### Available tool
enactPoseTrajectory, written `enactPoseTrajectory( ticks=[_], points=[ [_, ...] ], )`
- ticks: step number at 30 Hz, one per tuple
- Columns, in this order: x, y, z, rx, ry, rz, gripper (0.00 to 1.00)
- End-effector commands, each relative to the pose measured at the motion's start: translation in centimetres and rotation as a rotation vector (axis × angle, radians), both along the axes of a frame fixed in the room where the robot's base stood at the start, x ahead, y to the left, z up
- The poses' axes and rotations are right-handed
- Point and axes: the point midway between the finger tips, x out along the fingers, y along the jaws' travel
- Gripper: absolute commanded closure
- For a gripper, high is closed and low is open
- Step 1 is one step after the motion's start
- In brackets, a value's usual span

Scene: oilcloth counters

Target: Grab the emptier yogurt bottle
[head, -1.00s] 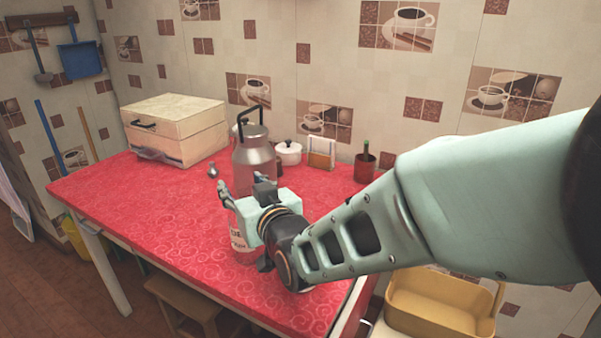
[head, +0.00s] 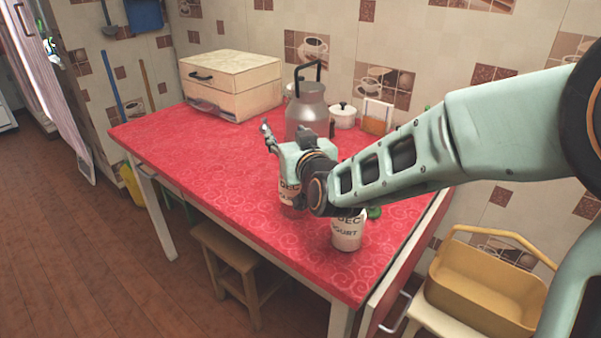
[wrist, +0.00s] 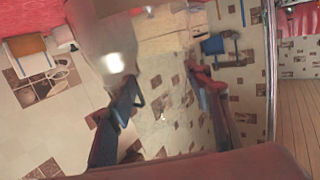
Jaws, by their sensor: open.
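Two yogurt bottles with dark lettering stand on the red table (head: 190,150) in the head view. One yogurt bottle (head: 288,190) is partly hidden behind my gripper. The other yogurt bottle (head: 346,234) stands nearer the front right edge, its top hidden by my arm. I cannot tell how full either is. My gripper (head: 284,133) is open, level with or above the first bottle, fingers pointing toward the back of the table. The wrist view shows the fingers apart with nothing clearly between them (wrist: 162,80). A dark red blurred surface fills that view's bottom edge.
A metal milk can (head: 305,108) stands just beyond my gripper. Behind are a cream box (head: 232,85), a white pot (head: 343,117) and a napkin holder (head: 376,118). A small green object (head: 374,212) lies by the front bottle. A yellow basket (head: 485,285) sits right. The table's left is clear.

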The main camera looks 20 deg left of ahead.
Motion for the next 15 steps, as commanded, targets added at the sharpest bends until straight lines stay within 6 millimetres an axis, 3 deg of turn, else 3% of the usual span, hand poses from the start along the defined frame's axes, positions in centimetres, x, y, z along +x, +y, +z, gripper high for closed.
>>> enactPoseTrajectory(
  ticks=[6,15],
  points=[
    [0.05,0.05,0.01,0.000,0.000,0.000,0.54],
    [0.04,0.04,0.01,0.000,0.000,0.000,0.86]
  ],
)
